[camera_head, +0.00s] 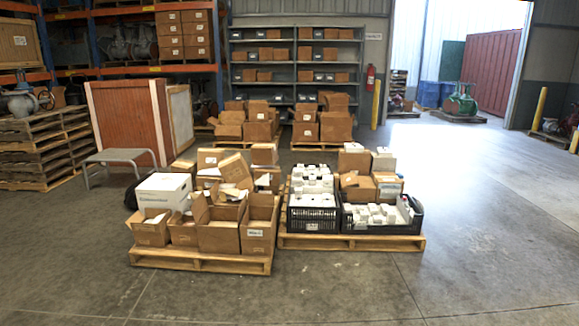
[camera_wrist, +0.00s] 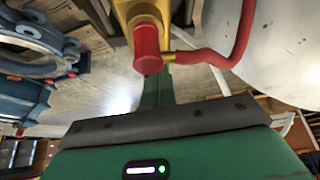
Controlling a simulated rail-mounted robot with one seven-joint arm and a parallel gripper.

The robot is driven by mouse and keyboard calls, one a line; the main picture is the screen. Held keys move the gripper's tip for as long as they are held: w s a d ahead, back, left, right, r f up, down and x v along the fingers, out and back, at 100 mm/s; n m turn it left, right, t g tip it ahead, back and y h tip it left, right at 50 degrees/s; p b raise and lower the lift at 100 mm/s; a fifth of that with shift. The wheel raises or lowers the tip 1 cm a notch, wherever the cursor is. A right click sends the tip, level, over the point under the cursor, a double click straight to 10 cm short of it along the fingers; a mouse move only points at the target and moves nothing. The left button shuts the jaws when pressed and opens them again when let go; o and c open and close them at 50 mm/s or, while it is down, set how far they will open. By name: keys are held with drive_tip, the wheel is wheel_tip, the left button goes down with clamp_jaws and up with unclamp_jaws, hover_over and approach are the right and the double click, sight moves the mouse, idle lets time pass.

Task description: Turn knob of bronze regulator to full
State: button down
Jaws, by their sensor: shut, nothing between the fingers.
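In the wrist view, a gold-bronze body (camera_wrist: 128,12) enters from the top edge, which I take as the bronze regulator. A red cylindrical knob (camera_wrist: 147,42) sticks out of it towards the bottom of the picture. My gripper (camera_wrist: 157,84) shows as a green housing with narrow green fingers, shut and empty. The fingers lie just below the knob's end in the picture; I cannot tell whether they touch it. The knob's setting is not readable. I cannot pick out the regulator or my gripper in the head view.
In the wrist view, a curved red handle or hose (camera_wrist: 240,38) and a large pale rounded body (camera_wrist: 285,50) are on the right. Blue flanged hardware (camera_wrist: 30,45) is on the left.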

drive_tip(key=shift+d, duration=1.2)
drive_tip(key=shift+s+d, duration=0.1)
idle(0.4)
drive_tip(key=shift+s, duration=0.25)
wheel_tip(320, 180, up, 6)
drive_tip(key=p, duration=0.5)
drive_tip(key=shift+p, duration=0.35)
